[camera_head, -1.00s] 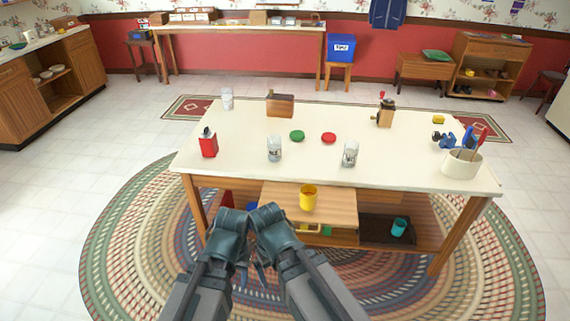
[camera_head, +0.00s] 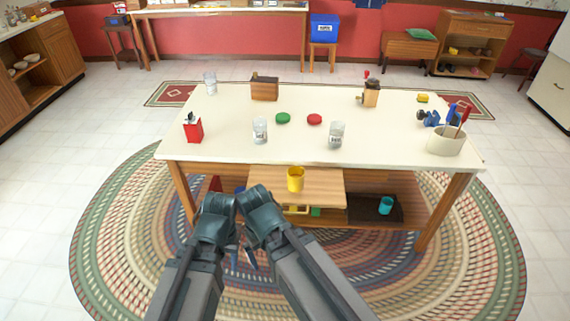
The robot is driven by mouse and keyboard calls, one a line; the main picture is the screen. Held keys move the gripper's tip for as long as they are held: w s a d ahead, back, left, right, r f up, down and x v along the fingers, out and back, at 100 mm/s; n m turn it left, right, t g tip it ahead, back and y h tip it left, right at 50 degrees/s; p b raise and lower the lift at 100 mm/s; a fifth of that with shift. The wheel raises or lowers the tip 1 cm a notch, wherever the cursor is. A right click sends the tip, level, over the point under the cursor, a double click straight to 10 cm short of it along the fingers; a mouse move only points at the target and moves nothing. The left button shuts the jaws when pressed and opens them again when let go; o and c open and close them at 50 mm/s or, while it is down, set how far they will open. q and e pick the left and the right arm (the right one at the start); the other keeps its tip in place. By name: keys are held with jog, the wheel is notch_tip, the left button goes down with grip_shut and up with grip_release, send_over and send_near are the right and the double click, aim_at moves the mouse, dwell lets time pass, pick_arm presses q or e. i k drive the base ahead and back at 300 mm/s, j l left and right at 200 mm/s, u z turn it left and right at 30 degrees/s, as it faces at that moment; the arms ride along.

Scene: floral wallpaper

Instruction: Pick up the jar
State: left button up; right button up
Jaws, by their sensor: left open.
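Two clear glass jars with labels stand upright on the white tabletop (camera_head: 225,150): one at left centre (camera_head: 260,131) and one right of it (camera_head: 336,135). A third clear glass vessel (camera_head: 210,83) stands at the far left corner. A green lid (camera_head: 283,118) and a red lid (camera_head: 314,119) lie flat behind the jars. My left gripper (camera_head: 234,259) is open, low in front of the table, apart from every jar. My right gripper (camera_head: 251,260) is close beside it, partly hidden by my arm; its jaws are too small to read.
The tabletop's front centre is clear.

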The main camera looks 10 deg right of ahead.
aim_at(261, 137)
jog(key=i+j, duration=0.25)
jog(key=i, duration=0.25)
jog(key=i+j, duration=0.25)
jog(key=i, duration=0.2)
